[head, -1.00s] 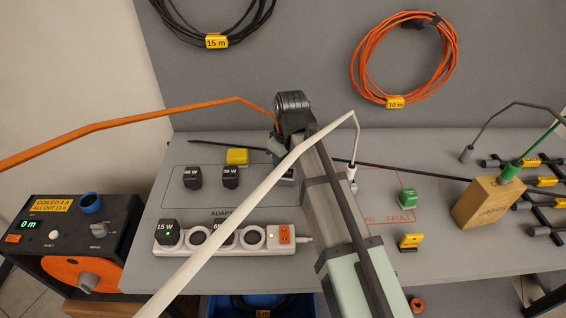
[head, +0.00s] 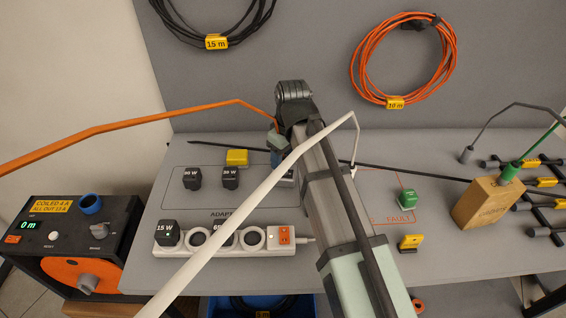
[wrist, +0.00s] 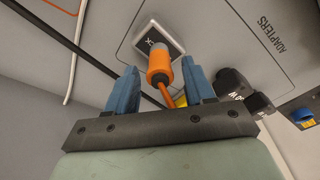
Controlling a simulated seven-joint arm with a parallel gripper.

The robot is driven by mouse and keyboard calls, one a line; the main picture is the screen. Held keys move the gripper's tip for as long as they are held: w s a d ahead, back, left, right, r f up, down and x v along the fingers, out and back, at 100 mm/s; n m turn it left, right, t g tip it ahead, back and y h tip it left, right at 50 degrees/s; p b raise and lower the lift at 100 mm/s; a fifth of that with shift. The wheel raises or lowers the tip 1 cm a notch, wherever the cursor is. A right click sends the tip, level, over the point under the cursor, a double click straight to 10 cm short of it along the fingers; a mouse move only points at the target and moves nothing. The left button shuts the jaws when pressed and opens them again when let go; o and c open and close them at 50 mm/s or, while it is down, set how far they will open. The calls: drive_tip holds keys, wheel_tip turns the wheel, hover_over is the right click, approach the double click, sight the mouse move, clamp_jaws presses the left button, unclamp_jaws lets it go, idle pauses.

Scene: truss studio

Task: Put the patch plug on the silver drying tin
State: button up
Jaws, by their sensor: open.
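An orange plug (wrist: 160,66) with a pale collar shows in the wrist view, over or on a pale-rimmed square (wrist: 178,34) with a dark panel lettered "CK". I cannot tell whether the plug touches it. My gripper (wrist: 162,76) is open, with one blue finger on each side of the plug and a gap at both. In the head view my gripper (head: 277,155) is at the back of the bench, left of centre, and hides most of the plug. I cannot make out the silver drying tin for certain; my arm covers part of that area.
A power strip (head: 286,252) with adapters lies in front. Two black adapters (head: 192,179) and a yellow block (head: 237,158) stand to the left. A white lead (head: 230,215) crosses over my arm. A green block (head: 408,198), yellow piece (head: 411,242) and wooden block (head: 488,201) stand to the right.

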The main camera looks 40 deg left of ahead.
sight(287, 161)
drive_tip(key=r, duration=0.6)
drive_tip(key=d+r, duration=0.1)
drive_tip(key=r, duration=0.1)
drive_tip(key=shift+r, duration=0.4)
